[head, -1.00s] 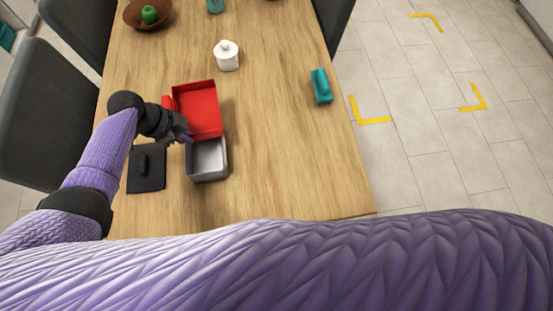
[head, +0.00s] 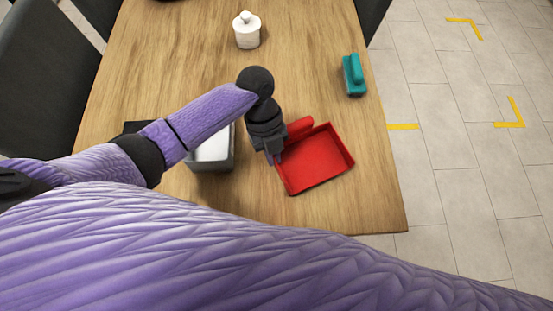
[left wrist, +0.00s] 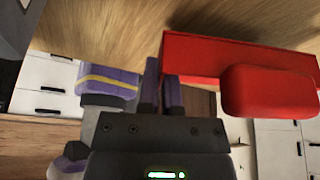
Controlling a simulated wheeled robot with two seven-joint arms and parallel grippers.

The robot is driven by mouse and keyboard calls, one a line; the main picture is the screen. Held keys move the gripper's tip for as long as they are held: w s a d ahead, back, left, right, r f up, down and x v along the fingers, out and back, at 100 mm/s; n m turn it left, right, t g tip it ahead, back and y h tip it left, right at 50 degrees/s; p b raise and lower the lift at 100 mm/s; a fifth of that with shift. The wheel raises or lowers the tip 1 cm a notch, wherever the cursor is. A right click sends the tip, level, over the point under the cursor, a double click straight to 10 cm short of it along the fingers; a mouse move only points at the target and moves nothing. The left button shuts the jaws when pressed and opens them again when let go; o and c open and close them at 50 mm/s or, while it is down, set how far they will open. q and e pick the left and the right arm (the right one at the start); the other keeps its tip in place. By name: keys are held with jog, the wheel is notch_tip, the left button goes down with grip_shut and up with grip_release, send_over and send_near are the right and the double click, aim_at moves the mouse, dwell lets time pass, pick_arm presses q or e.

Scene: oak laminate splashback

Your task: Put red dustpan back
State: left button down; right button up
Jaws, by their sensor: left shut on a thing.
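The red dustpan (head: 322,165) is over the front part of the wooden table, its open tray facing up and its handle (head: 299,127) along its far left side. My left gripper (head: 273,157) is shut on the dustpan's left edge. In the left wrist view the dustpan (left wrist: 235,52) extends right from between the fingers (left wrist: 163,88), with its rounded handle in front. I cannot tell exactly how high it is above the table. My right gripper is not in view.
A grey metal box (head: 213,152) stands left of the gripper, partly behind my left arm. A white lidded jar (head: 247,31) stands farther back. A teal brush-like object (head: 354,76) lies near the table's right edge. Yellow corner marks (head: 510,123) are on the tiled floor at right.

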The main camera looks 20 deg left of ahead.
pick_arm(q)
notch_tip(320, 180, down, 3)
jog(key=shift+f+b, duration=0.2)
jog(key=shift+b, duration=0.4)
jog(key=shift+r, duration=0.15)
jog(key=c, duration=1.2)
grip_release()
jog(key=o, duration=0.4)
jog(key=p+v, duration=0.3)
jog(key=v, duration=0.9)
